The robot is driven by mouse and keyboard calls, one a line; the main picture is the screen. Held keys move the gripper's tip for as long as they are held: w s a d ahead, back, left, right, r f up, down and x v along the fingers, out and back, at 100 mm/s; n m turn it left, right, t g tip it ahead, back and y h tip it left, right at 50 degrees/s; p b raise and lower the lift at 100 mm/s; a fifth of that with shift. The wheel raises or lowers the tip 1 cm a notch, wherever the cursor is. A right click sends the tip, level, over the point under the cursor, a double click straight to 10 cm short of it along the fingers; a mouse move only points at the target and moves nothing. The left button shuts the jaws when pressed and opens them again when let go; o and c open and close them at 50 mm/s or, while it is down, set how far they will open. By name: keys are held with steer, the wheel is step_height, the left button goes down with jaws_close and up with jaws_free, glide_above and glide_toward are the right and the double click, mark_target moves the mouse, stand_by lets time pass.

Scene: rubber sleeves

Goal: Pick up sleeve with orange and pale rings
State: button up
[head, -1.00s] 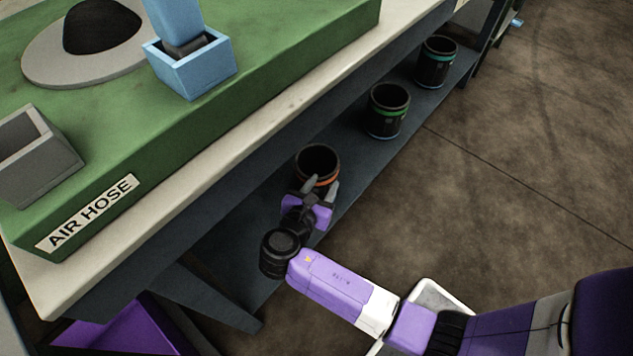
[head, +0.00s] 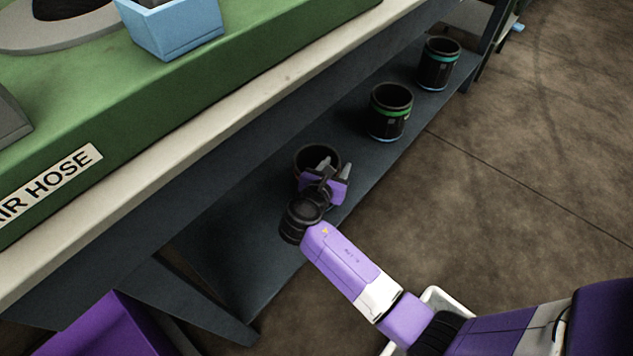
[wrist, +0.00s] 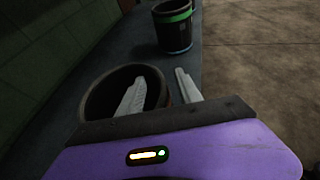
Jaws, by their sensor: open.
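The near dark sleeve (head: 304,158) stands upright on the low shelf, its open top facing up. My gripper (head: 336,166) covers most of its side, so its rings are hidden now; an orange band showed on it earlier. In the wrist view the sleeve (wrist: 92,98) is at the left, cut off below by my gripper's purple body. My gripper (wrist: 160,78) is open. Its left finger appears over the sleeve's mouth and its right finger outside the right wall, with the rim between them. I cannot tell whether either finger touches.
A green-ringed sleeve (head: 390,112) stands farther along the shelf (head: 232,238), with a teal-ringed one (head: 438,65) beyond. The bench top (head: 225,122) overhangs at the left, holding a blue box (head: 175,30). Open floor (head: 530,180) lies to the right.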

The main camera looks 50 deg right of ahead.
jaws_close()
steer(key=shift+s, duration=0.1)
stand_by(1.2)
